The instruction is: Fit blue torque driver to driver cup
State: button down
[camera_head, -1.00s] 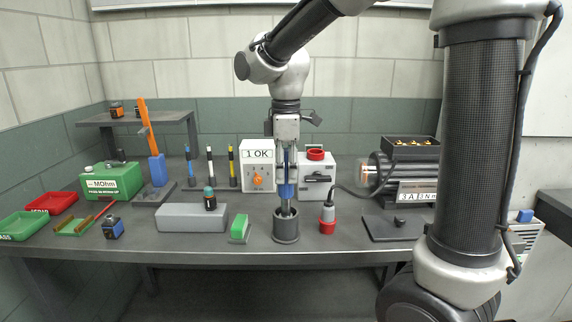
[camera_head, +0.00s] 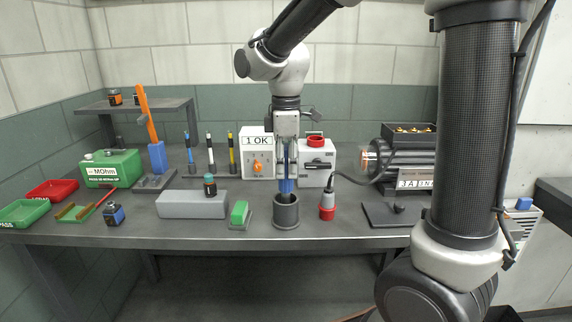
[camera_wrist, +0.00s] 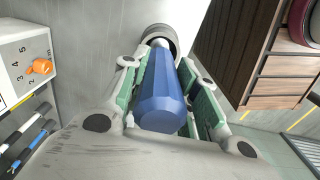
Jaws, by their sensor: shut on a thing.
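The blue torque driver (camera_head: 287,185) stands about upright in my gripper (camera_head: 287,168). My gripper is shut on its blue handle, which also shows in the wrist view (camera_wrist: 162,95) between the green finger pads. The dark grey driver cup (camera_head: 286,213) stands on the bench directly below. The lower end of the blue part is at about the cup's rim. In the wrist view, the driver's pale shaft runs into the mouth of the cup (camera_wrist: 160,33). The shaft's tip is hidden inside, so I cannot tell whether it touches the bottom.
A red-and-grey plug-like tool (camera_head: 327,203) stands close to the right of the cup. A green block (camera_head: 239,213) and a long grey block (camera_head: 192,204) are to the left. Behind are a dial box (camera_head: 257,158) and a grey box (camera_head: 317,165).

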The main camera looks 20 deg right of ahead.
jog(key=shift+f, duration=0.2)
dwell(0.3)
jog(key=c, duration=1)
grip_release()
notch_tip(320, 180, up, 12)
